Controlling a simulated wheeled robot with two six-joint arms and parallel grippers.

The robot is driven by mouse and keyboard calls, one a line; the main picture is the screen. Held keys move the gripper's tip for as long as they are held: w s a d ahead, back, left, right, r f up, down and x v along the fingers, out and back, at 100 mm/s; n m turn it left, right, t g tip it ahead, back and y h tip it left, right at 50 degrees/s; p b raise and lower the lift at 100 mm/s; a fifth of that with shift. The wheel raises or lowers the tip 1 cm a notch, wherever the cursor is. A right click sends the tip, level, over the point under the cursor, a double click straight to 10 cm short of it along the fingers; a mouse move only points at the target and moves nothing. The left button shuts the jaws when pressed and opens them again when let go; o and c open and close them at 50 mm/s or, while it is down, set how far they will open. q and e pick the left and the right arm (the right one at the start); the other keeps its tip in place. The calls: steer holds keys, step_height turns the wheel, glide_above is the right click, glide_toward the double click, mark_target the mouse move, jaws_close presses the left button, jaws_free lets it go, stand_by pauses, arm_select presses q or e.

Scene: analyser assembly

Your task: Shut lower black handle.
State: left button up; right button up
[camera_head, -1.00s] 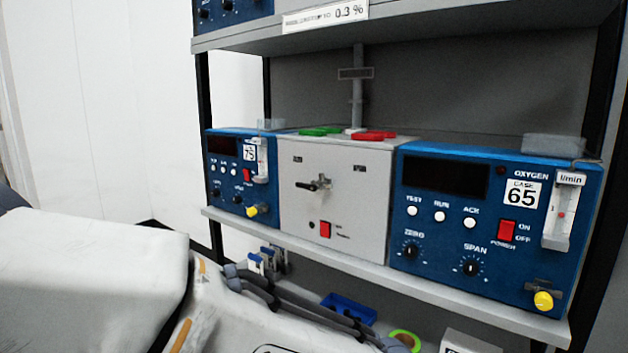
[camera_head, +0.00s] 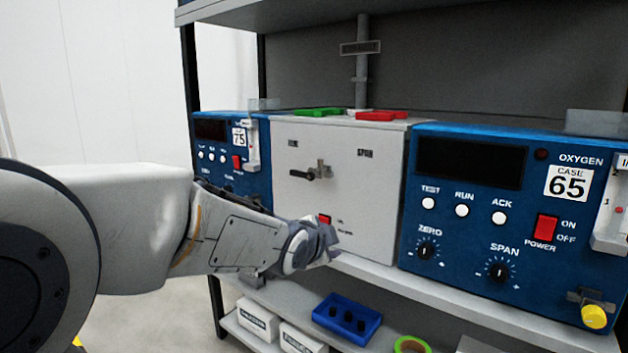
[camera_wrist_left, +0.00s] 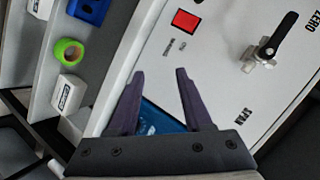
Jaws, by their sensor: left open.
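A black handle (camera_head: 302,174) sits on a silver valve (camera_head: 322,170) on the front of the light grey box (camera_head: 370,200). It points left, roughly level. In the left wrist view the black handle (camera_wrist_left: 280,34) is at the upper right, clear of the fingers. My left gripper (camera_head: 328,243) is in front of the box's lower edge, below and right of the handle. Its two dark fingers (camera_wrist_left: 160,75) are apart and empty, with the box's front face beyond them. I see only one black handle. My right gripper is not in view.
A red switch (camera_wrist_left: 185,20) is on the box near the gripper. Blue analysers (camera_head: 465,165) stand on both sides of the box. The lower shelf holds a blue tray (camera_head: 346,320), a green tape roll (camera_head: 411,345) and white boxes (camera_head: 258,320).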

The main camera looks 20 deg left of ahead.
mark_target(298, 173)
arm_select(q)
steer(key=w+a+r+m+t+y+b, duration=0.15)
steer(key=w+a+r+m+t, duration=0.35)
steer(key=a+r, duration=0.5)
steer(key=shift+n+y, duration=0.45)
steer(key=shift+n, duration=0.05)
steer(key=w, duration=0.7)
steer(key=w+a, duration=0.1)
steer(key=w, duration=0.2)
steer(key=shift+w+a+f, duration=0.1)
steer(key=shift+w+f, duration=0.1)
steer(key=shift+w, duration=0.2)
jaws_close()
